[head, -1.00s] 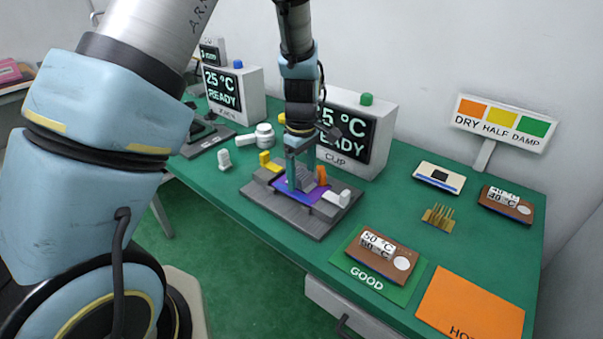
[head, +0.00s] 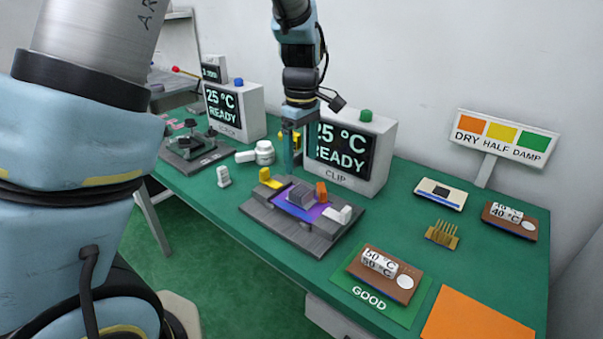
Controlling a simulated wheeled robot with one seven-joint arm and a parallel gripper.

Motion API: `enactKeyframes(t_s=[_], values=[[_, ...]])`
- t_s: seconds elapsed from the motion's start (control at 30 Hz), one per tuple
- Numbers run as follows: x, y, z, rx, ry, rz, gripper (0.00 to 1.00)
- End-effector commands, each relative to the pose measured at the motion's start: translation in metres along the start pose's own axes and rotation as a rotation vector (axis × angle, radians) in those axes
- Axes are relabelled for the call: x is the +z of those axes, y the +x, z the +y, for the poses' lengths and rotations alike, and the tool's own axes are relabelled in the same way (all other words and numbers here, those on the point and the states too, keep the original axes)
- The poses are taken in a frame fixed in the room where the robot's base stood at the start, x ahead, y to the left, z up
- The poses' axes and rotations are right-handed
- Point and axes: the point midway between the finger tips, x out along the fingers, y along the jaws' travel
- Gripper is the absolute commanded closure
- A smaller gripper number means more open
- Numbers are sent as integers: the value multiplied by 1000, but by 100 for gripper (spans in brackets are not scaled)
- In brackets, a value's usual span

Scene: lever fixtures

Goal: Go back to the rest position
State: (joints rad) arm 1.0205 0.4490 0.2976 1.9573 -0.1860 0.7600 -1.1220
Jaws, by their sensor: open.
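My gripper (head: 291,158) hangs from my arm in the upper middle of the head view, fingers pointing down. It is open, with nothing visible between its fingers. It is in front of the left edge of the CLIP display box (head: 385,150) and appears above and behind the grey fixture (head: 312,240). The fixture carries a purple plate with a dark finned block (head: 301,196) on it. A yellow part behind my gripper is partly hidden.
A second display box (head: 250,112) and dark fixture (head: 193,143) stand at left. A white jar (head: 264,152) and small white piece (head: 223,176) lie between. At right are a GOOD mat (head: 362,299), orange mat (head: 475,318), brown dials, gold comb (head: 442,234) and a sign (head: 503,136).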

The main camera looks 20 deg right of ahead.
Motion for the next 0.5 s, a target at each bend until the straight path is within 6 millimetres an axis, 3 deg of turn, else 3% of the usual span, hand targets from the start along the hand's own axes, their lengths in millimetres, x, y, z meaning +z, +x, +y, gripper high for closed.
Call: enactKeyframes(t_s=[0.3, 0.37, 0.5], values=[[-7, -9, -7, 2, 7, 0, 9], [-18, -10, -17, 5, 22, -2, 9], [-56, -11, -62, 26, 101, 0, 9]])
